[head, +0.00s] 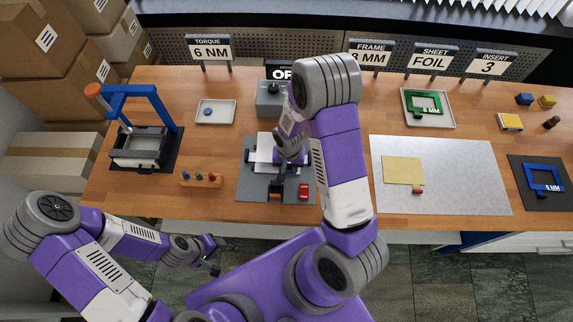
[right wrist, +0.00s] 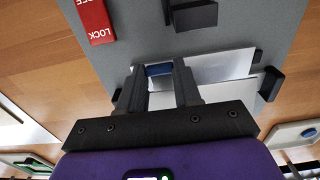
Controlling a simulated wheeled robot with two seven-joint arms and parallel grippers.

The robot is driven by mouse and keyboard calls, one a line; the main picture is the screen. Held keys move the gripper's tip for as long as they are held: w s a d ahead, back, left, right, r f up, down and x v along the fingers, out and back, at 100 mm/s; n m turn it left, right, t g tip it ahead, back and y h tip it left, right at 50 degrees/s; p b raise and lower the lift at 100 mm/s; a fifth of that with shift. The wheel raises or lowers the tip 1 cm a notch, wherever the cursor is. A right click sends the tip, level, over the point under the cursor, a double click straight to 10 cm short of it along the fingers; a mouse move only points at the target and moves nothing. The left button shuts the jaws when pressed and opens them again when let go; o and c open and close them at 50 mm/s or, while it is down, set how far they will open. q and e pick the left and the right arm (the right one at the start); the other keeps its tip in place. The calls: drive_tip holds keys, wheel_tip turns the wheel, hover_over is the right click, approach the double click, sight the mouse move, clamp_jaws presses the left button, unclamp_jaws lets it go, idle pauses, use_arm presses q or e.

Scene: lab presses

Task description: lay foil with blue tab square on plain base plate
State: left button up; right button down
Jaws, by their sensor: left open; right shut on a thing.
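My right gripper (right wrist: 160,72) is shut on the blue tab (right wrist: 159,69) of a pale, silvery foil (right wrist: 161,99). The foil lies over or just above the light plain base plate (right wrist: 235,92); I cannot tell whether they touch. The base plate also shows in the head view (head: 262,168), on a grey mat (head: 246,192), partly hidden by my right arm. Pale edges look offset in the right wrist view, and I cannot tell how square the foil is. My left gripper (head: 212,257) is open and empty, low in front of the table.
A red lock block (head: 304,192) and dark clamps (right wrist: 270,83) stand around the plate. A cream sheet with a red tab (head: 403,170) lies on a silver mat (head: 455,195) at right. A blue-framed press (head: 140,140) and screwdriver rack (head: 200,180) stand left.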

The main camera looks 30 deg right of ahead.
wheel_tip(320, 180, up, 8)
drive_tip(key=shift+f, duration=0.15)
drive_tip(key=shift+s, duration=0.1)
drive_tip(key=g+b, duration=0.1)
drive_tip(key=f+y+b, duration=0.1)
drive_tip(key=b, duration=0.1)
drive_tip(key=shift+s+a+f+g, duration=0.15)
drive_tip(key=shift+s+a+g, duration=0.1)
drive_tip(key=shift+s+g, duration=0.15)
drive_tip(key=shift+s+a+r+g+y+b, duration=0.2)
drive_tip(key=shift+g+y+b, duration=0.15)
drive_tip(key=shift+b, duration=0.25)
drive_tip(key=shift+f+b, duration=1.65)
drive_tip(key=shift+f, duration=0.7)
drive_tip(key=shift+f+b, duration=0.55)
drive_tip(key=shift+f, duration=0.35)
